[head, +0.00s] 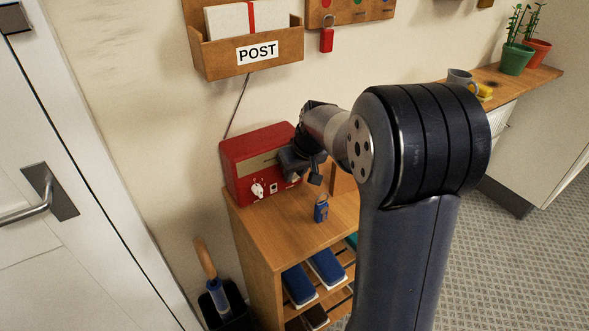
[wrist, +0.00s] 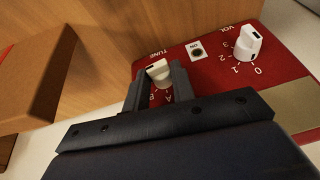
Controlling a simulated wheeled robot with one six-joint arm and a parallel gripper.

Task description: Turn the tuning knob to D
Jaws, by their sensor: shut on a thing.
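The red radio (head: 238,153) stands on the wooden shelf unit against the wall. Its cream tuning knob (wrist: 157,70), beside the word TUNE, shows in the wrist view between the two fingers of my gripper (wrist: 159,77). My gripper is shut on this knob. The letters A and B show just below the knob; C and D cannot be made out, and fingers cover part of the dial. Which letter the knob points to cannot be told. In the head view my gripper (head: 297,166) is at the radio's right front and hides the tuning knob.
A blue padlock-like object (head: 321,210) stands on the wooden top (head: 275,222) in front of the radio. A POST box (head: 248,52) hangs above.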

